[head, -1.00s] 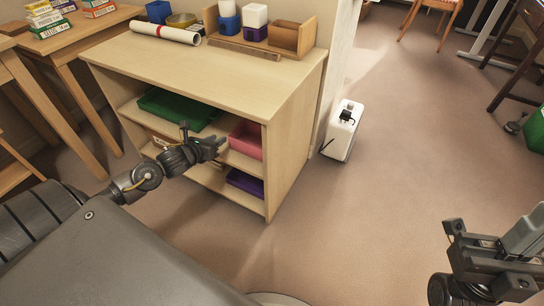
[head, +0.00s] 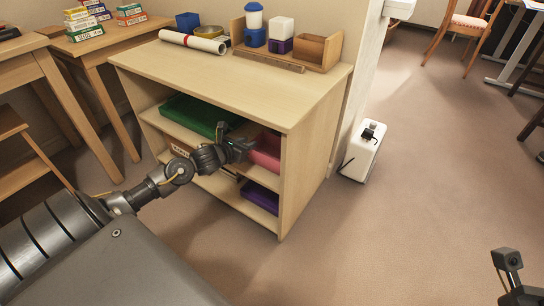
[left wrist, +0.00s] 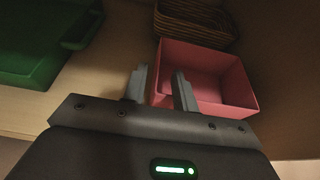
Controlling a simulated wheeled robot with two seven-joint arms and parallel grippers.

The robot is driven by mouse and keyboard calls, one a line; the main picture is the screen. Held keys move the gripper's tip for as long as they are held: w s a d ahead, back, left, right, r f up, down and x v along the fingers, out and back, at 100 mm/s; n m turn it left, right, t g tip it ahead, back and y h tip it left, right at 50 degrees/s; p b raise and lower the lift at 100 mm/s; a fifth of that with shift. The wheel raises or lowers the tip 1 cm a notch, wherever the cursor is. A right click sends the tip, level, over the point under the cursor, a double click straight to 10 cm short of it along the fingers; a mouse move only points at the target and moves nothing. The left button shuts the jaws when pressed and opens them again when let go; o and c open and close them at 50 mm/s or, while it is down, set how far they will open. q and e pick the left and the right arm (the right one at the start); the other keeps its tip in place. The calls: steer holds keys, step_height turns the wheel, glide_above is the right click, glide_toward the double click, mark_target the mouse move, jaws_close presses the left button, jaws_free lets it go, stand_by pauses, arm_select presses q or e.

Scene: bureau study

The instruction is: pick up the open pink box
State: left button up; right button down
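The open pink box (head: 267,146) stands on the middle shelf of the wooden unit, at its right end. In the left wrist view the pink box (left wrist: 225,75) is open at the top and looks empty. My left gripper (head: 244,149) is at the shelf opening, at the box's left side. In the left wrist view my left gripper (left wrist: 160,88) is open, with its fingers apart on either side of the box's left wall in the picture. Contact cannot be told. My right gripper (head: 512,275) shows only partly at the lower right; its fingers are not clear.
A green tray (head: 203,116) lies left of the pink box. A wicker basket (left wrist: 195,22) stands behind it. A purple box (head: 260,197) is on the shelf below. The unit's right side panel (head: 310,150) is close to the pink box.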

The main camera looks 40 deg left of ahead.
mark_target(254, 139)
arm_select(q)
steer(key=b+x, duration=0.2)
steer(key=x, duration=0.3)
steer(key=shift+w+a+r, duration=0.1)
steer(key=shift+a+r, duration=0.05)
steer(key=shift+c, duration=0.2)
jaws_close()
